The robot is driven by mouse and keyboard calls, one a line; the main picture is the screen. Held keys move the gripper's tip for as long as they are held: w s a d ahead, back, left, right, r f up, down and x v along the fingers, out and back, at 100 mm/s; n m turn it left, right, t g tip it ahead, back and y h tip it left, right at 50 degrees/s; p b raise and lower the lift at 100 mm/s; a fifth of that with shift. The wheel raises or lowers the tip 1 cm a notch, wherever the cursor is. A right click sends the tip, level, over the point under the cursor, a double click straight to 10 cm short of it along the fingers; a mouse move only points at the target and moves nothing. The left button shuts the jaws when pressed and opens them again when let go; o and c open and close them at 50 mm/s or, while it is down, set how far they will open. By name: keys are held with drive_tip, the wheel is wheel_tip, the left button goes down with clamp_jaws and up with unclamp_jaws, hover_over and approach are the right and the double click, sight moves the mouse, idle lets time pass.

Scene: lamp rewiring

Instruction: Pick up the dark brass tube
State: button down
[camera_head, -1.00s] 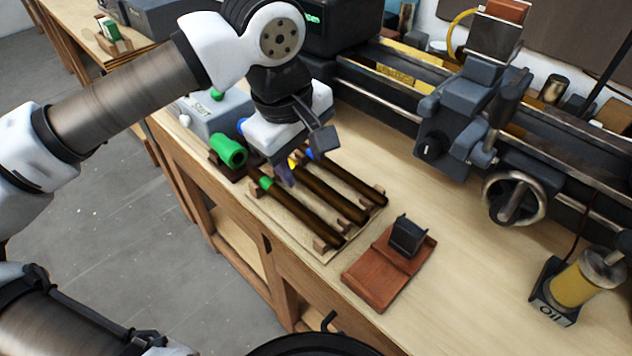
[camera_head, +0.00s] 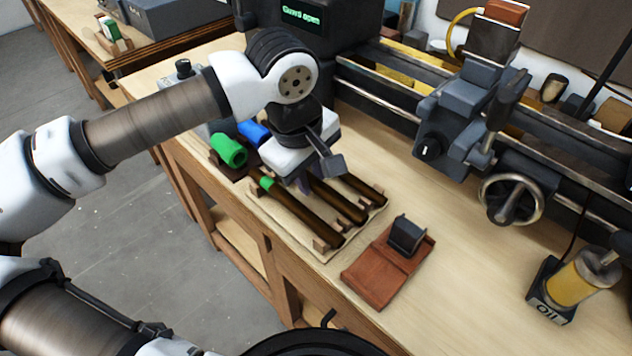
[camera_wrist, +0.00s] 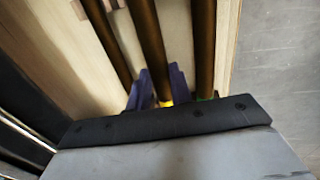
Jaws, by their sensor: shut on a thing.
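The left tube (camera_head: 305,215) has a green band. The middle tube (camera_head: 343,203) has a yellow band, seen in the wrist view (camera_wrist: 148,40). The right tube (camera_head: 365,187) has its far end hidden behind my gripper. My gripper (camera_head: 304,185) is low over the rack, and its purple fingers, also in the wrist view (camera_wrist: 157,88), stand on both sides of the middle tube, shut on it by the yellow band. The tube still appears to lie along the rack.
A green cylinder (camera_head: 229,150) and a blue one (camera_head: 254,133) sit in a dark holder behind the rack. A red-brown wooden block with a black piece (camera_head: 375,280) stands to the right. The lathe (camera_head: 430,130) runs along the back. An oil can (camera_head: 580,283) stands far right.

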sight(313, 178)
drive_tip(key=shift+r, duration=0.1)
wheel_tip(313, 178, up, 20)
idle(0.6)
drive_tip(key=shift+d, duration=0.2)
